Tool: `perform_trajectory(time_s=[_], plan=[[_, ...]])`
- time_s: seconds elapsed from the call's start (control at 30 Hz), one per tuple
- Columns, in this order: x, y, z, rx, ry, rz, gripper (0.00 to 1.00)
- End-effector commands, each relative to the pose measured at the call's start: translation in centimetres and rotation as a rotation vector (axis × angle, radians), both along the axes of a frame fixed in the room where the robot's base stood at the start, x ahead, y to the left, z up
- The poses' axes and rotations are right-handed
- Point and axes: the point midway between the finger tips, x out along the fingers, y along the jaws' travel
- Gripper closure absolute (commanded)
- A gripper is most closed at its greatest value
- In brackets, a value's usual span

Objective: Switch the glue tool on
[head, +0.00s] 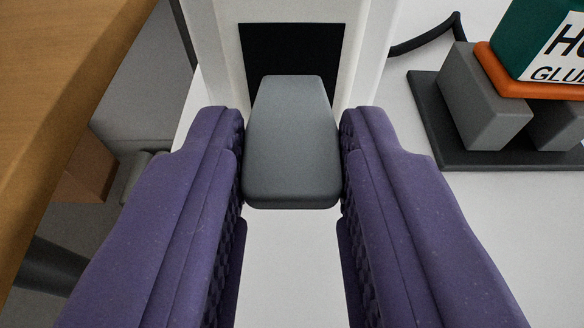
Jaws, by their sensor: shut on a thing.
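My gripper (292,165), with two purple padded fingers, is shut on a grey lever-like block (292,145) in the middle of the head view. A finger lies against each side of the block. The block sticks out in front of a black panel (292,52) set in a white upright housing (225,50). Part of the glue tool (545,45) shows at the upper right, a green body with a partly cut-off white label reading "GLU". It sits on an orange plate (515,80) above grey blocks. Which way the lever is set, I cannot tell.
The grey blocks (485,95) stand on a dark base plate (440,140) at the right. A black cable (430,38) curves between the housing and the base. A wooden surface (70,90) fills the left edge. The white surface (480,230) at the lower right is clear.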

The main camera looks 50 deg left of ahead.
Motion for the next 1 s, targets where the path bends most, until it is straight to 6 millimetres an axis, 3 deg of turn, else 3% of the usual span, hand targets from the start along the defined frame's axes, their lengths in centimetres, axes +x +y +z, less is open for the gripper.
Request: perform_trajectory(time_s=[0.03, 0.33, 1.0], plan=[[0.1, 0.0, 1.1, -0.03, 0.026, 0.0, 1.0], [0.3, 0.3, 2.3, -0.221, 0.188, 0.0, 1.0], [0.7, 0.8, 2.9, -0.409, 0.348, -0.001, 1.0]])
